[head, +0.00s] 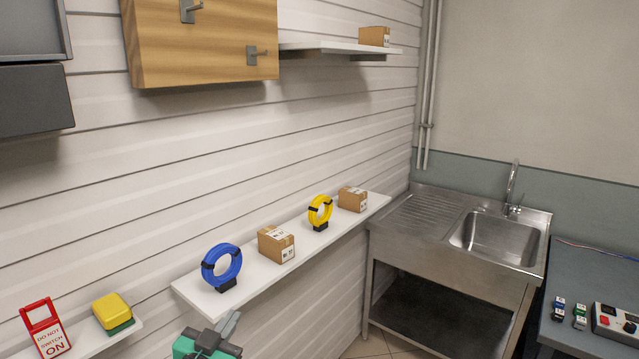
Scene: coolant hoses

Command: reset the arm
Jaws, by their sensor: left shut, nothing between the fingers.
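My left gripper (229,324), grey and teal, shows at the bottom edge, in front of and below the near end of the white shelf (197,292). Its fingers are shut with nothing between them, and it looks apart from the shelf. Most of the left arm is out of the picture. My right gripper is not in view. A blue coiled hose (222,267) stands upright in a black holder on the shelf. A yellow coiled hose (320,212) stands upright in another black holder farther along it.
Cardboard boxes (276,245) (352,199) sit on the shelf. A wooden panel with hooks (205,45) hangs above. A lower-left ledge holds a red switch sign (45,328) and a yellow-green sponge (113,313). A steel sink (495,238) and a grey bench (595,275) stand right.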

